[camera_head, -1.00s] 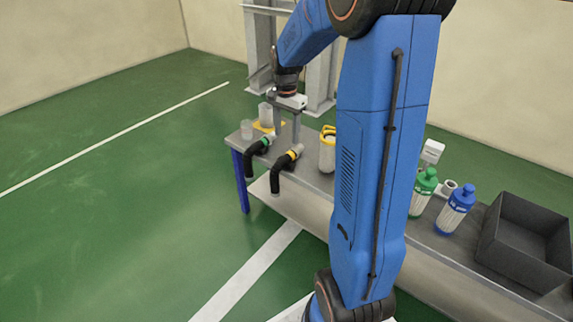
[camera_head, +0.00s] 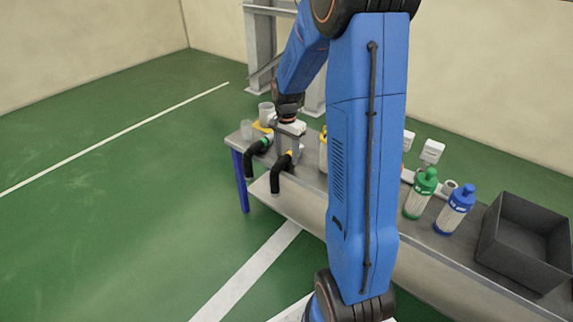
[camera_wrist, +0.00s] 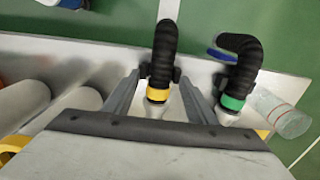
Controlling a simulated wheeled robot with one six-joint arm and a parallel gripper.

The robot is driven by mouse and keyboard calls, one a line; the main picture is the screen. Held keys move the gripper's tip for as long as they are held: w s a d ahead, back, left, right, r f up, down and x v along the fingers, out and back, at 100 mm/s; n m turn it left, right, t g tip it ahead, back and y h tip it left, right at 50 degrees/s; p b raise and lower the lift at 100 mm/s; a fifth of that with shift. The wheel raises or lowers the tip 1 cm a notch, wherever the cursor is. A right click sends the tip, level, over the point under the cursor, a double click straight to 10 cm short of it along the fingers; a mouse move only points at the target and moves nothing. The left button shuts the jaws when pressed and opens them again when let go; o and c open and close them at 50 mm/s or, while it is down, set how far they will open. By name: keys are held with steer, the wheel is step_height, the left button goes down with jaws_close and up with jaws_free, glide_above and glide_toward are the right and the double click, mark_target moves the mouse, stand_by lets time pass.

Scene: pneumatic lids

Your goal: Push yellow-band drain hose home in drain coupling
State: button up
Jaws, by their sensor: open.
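The yellow-band drain hose is a black bent hose (camera_wrist: 165,45) with a yellow band (camera_wrist: 157,94) at its end, where it meets a pale coupling (camera_wrist: 154,110) that is mostly hidden by my gripper. In the head view the hose (camera_head: 278,178) hangs over the table's front edge. My gripper (camera_wrist: 163,80) is open, with one finger on each side of the hose end and gaps showing on both sides. In the head view my gripper (camera_head: 286,150) is low over the yellow band. Whether the hose is fully seated cannot be told.
A green-band black hose (camera_wrist: 240,65) lies close beside, in a similar coupling. A clear cup (camera_wrist: 280,113) stands beyond it. Green (camera_head: 420,195) and blue (camera_head: 455,211) canisters and a dark open bin (camera_head: 525,240) stand along the grey table. The floor in front is clear.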

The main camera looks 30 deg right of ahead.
jaws_close()
step_height(320, 180, up, 18)
stand_by(0.7)
